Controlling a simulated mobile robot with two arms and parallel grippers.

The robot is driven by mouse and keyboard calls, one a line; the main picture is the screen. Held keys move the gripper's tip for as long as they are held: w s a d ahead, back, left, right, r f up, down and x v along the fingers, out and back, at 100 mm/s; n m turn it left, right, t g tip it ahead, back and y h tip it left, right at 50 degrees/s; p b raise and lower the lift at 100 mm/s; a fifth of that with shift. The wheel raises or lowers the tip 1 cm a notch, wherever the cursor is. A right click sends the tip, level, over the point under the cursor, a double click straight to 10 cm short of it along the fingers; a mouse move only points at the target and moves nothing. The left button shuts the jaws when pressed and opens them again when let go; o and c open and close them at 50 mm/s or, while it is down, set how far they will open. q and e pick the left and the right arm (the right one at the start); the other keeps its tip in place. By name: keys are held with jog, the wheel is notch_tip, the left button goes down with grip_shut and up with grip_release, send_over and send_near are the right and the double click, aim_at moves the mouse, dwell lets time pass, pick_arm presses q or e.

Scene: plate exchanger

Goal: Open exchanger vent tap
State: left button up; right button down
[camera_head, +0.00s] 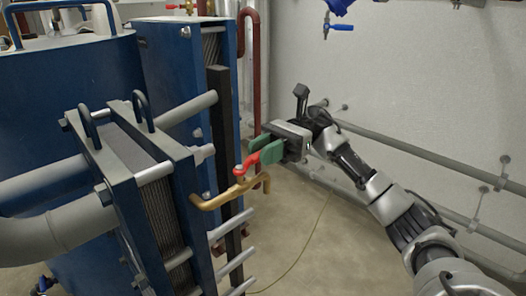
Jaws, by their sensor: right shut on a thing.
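The vent tap is a small brass fitting (226,194) on the side of the blue plate exchanger (165,150), with a bent spout reaching left. Its red handle (247,163) stands on top of the brass body. My right gripper (262,155) has green fingers and is shut on the red handle, coming in from the right. The fingers hide part of the handle. My left gripper is not in view.
Grey pipes (420,156) run along the wall on the right. A blue-handled valve (339,27) hangs at the top. Metal tie rods (232,262) stick out below the tap. The floor (330,240) between exchanger and wall is clear apart from a thin yellowish line.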

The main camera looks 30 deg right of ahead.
jog(key=c, duration=1)
grip_release()
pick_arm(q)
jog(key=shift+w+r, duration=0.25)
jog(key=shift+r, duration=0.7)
pick_arm(e)
jog(key=v, duration=1)
jog(key=shift+w+d, duration=0.15)
jog(key=shift+d, duration=0.2)
